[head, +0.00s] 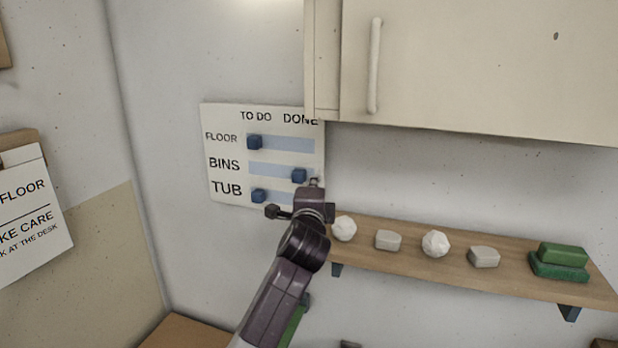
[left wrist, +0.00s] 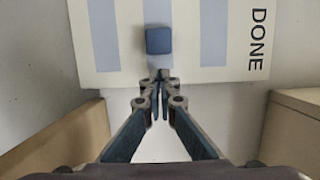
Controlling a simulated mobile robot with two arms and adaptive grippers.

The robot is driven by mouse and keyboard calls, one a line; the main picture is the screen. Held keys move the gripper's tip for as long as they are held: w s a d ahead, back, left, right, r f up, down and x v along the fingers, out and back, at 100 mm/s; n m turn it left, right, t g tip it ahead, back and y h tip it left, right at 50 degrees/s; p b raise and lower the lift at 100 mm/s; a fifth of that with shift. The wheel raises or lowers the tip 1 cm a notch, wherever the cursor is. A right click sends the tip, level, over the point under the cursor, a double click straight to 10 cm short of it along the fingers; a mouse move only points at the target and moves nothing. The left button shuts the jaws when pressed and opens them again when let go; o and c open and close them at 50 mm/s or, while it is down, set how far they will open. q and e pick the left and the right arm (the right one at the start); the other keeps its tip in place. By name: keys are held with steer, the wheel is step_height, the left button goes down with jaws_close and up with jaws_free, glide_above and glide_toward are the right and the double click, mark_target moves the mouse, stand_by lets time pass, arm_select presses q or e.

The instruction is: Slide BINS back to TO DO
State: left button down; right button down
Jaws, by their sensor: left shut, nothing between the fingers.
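The white board (head: 229,174) on the wall has columns TO DO and DONE and rows FLOOR, BINS and TUB. The blue BINS slider (head: 299,175) sits at the DONE end of its pale track; it also shows in the left wrist view (left wrist: 159,41). The FLOOR slider (head: 254,142) and TUB slider (head: 258,196) sit at the TO DO end. My left gripper (head: 314,183) is shut and empty, its fingertips (left wrist: 160,75) just to the DONE side of the BINS slider. My right gripper is out of view.
A cream cabinet (head: 480,70) hangs just above and right of the board, overlapping its upper right corner. A wooden shelf (head: 460,272) with white lumps, grey blocks and green blocks runs below right.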

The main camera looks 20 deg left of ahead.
arm_select(q)
steer(key=shift+s+a+r, duration=0.1)
steer(key=shift+a, duration=0.75)
steer(key=shift+d, duration=0.15)
steer(key=a+p, duration=0.4)
steer(key=a, duration=0.8)
steer(key=shift+w+a, duration=0.15)
steer(key=shift+w, duration=0.05)
steer(key=shift+a+p, duration=0.3)
steer(key=shift+a, duration=0.05)
steer(key=shift+d, duration=0.1)
